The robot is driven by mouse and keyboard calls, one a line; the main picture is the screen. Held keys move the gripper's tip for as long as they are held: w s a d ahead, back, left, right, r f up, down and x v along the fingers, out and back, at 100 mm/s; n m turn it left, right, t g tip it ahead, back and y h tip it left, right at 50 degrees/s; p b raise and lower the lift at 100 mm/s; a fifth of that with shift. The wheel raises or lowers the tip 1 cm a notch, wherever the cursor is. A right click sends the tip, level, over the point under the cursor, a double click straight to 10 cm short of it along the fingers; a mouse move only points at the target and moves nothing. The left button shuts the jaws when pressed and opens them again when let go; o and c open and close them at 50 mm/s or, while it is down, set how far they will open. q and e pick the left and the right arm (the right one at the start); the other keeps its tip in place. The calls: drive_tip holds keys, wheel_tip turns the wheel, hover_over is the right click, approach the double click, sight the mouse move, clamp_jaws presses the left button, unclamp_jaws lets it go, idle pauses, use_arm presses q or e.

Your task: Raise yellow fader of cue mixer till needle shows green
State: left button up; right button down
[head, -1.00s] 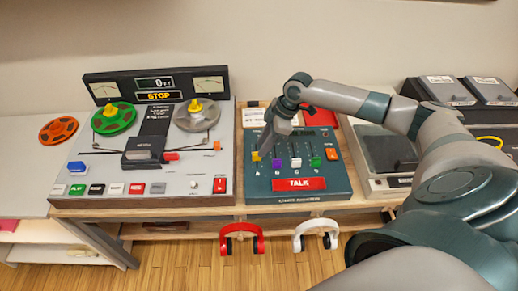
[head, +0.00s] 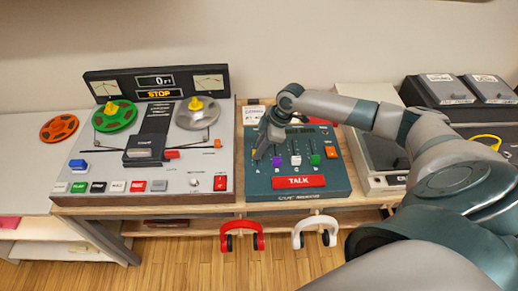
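The cue mixer (head: 328,185) is a teal sloped panel in the middle of the bench. Its purple fader (head: 277,161), white fader (head: 296,160) and green fader (head: 315,159) stand in a row above a red TALK bar (head: 298,181). My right gripper (head: 259,152) points down over the left end of this row, at the yellow fader's slot. The yellow knob is hidden behind the gripper or too small to make out. I cannot tell whether the fingers are closed on it. My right wrist covers the mixer's upper part, and no needle on it is readable. My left gripper is out of view.
A tape machine (head: 215,150) with reels and two needle meters stands left of the mixer. A grey device (head: 372,182) stands close on the right. Red headphones (head: 242,227) and white headphones (head: 314,222) hang at the bench's front edge.

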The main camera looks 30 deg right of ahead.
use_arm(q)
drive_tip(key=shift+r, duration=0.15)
use_arm(e)
drive_tip(key=shift+w+d, duration=0.2)
drive_tip(key=shift+w, duration=0.2)
drive_tip(key=c, duration=1.7)
unclamp_jaws()
drive_tip(key=shift+r, duration=0.15)
